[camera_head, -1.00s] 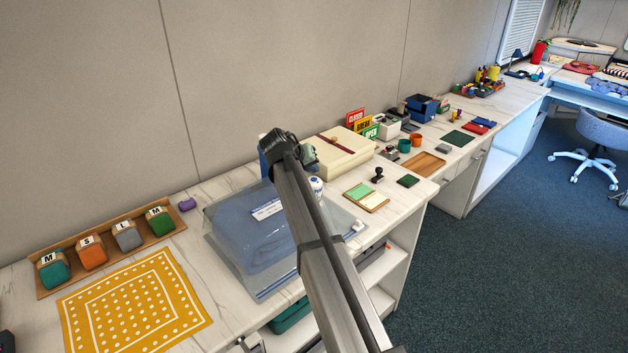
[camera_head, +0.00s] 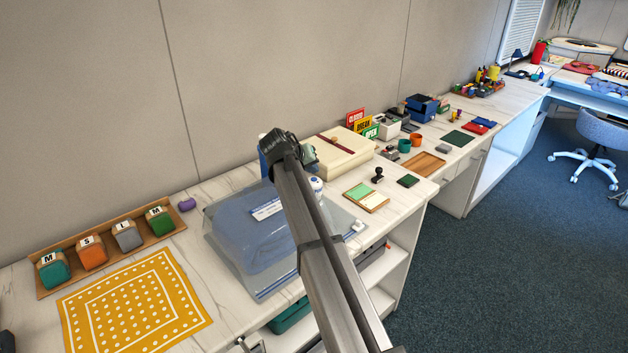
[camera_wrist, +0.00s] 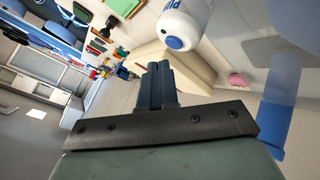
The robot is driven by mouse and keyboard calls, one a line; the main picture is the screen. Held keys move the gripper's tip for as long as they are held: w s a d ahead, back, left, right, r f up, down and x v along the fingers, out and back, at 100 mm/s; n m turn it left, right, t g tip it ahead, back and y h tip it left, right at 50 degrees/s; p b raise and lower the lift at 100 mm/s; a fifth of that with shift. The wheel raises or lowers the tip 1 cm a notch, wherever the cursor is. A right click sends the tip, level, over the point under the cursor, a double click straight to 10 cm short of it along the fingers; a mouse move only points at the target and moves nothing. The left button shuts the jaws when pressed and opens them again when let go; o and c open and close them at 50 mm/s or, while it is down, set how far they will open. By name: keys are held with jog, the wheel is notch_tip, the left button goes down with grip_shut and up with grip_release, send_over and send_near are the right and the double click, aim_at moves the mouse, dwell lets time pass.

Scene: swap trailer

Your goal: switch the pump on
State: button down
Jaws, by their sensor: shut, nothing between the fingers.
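The pump looks to be the white rounded body with blue lettering (camera_wrist: 183,14) at the top of the wrist view. A round blue button (camera_wrist: 174,43) sits on its end facing me. In the head view a white, blue-marked part of it (camera_head: 316,185) shows just right of my arm, which partly hides it. My gripper (camera_wrist: 158,68) is shut and empty, its fingertips below and a little left of the button in the wrist view, apart from it. In the head view my arm hides the fingertips. I cannot tell whether the button is pressed.
A clear bag (camera_head: 222,252) holding folded blue cloth lies left of my arm. A cream box (camera_head: 344,158) stands behind the pump. A notepad tray (camera_head: 375,203) and a black stamp (camera_head: 377,175) are at right. A yellow dotted cloth (camera_head: 185,338) lies at left.

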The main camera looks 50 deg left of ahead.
jog(key=shift+f, duration=0.15)
jog(key=shift+f, duration=0.3)
